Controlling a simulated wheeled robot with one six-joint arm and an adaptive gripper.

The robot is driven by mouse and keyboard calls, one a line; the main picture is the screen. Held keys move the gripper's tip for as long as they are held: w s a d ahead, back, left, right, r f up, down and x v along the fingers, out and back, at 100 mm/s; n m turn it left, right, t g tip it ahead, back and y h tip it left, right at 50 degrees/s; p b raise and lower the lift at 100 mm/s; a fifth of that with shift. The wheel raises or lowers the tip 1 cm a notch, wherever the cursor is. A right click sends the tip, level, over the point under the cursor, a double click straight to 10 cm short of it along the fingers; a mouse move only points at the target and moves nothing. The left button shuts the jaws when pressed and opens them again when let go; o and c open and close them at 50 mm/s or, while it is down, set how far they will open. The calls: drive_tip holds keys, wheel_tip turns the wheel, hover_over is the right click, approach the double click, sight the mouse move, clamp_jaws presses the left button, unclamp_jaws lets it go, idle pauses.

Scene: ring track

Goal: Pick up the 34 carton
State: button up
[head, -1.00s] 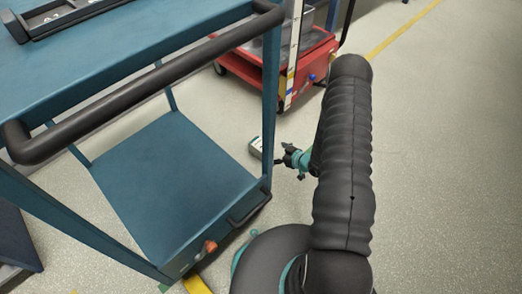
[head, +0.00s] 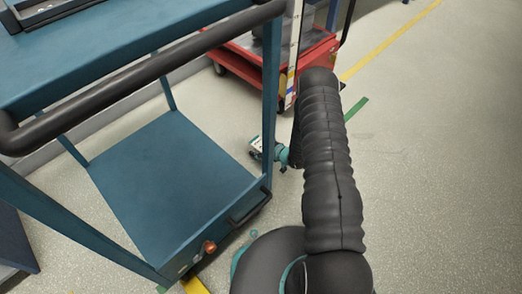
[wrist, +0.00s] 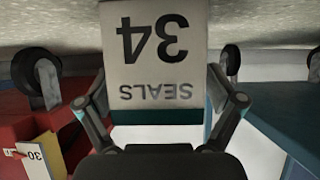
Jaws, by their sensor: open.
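The 34 carton (wrist: 152,45) fills the middle of the wrist view, its pale label reading "34 SEALS" upside down above a dark teal band. In the head view it is a small box (head: 255,145) low beside the blue cart, partly hidden by my gripper (head: 268,155). In the wrist view my gripper (wrist: 158,82) is open, with one finger on each side of the carton. I cannot tell whether either finger touches it.
A blue cart (head: 175,180) with an empty lower shelf stands close on the left. A red trolley (head: 240,65) stands behind the carton; red and blue wheeled bodies flank it in the wrist view. Open floor (head: 440,180) lies to the right.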

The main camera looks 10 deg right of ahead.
drive_tip(key=shift+c, duration=0.2)
drive_tip(key=c, duration=1.2)
drive_tip(key=shift+o, duration=0.2)
drive_tip(key=shift+r, duration=0.15)
